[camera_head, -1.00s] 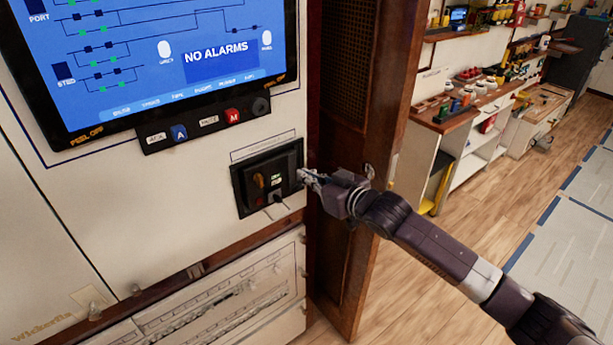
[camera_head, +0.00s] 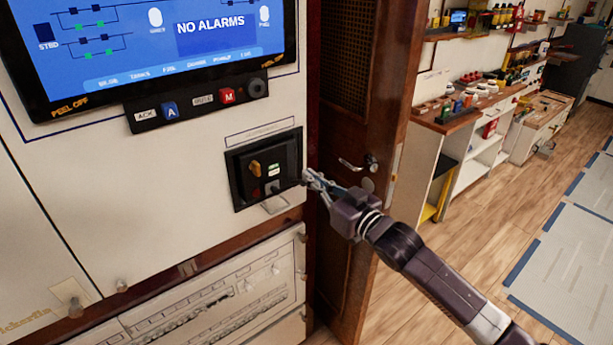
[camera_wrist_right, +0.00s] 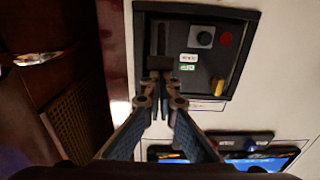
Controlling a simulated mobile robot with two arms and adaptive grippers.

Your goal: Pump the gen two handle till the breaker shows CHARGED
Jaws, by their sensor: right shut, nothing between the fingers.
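The breaker (camera_head: 236,177) is a dark framed unit set in the white panel. The label text is too small to read. A vertical slot (camera_wrist_right: 162,35) with a dark block, seemingly the handle (camera_wrist_right: 160,62), shows in the wrist view. My right gripper (camera_head: 308,177) is shut and empty, its fingertips at the breaker's right side, close to that block. Contact cannot be told. My left gripper is out of view.
Above the breaker are a screen (camera_head: 130,50) reading NO ALARMS and a strip with blue A (camera_head: 170,110) and red M (camera_head: 228,96) buttons. A brown door (camera_head: 345,120) with a metal handle (camera_head: 358,164) stands right of the panel. Wooden floor (camera_head: 470,215) is open further right.

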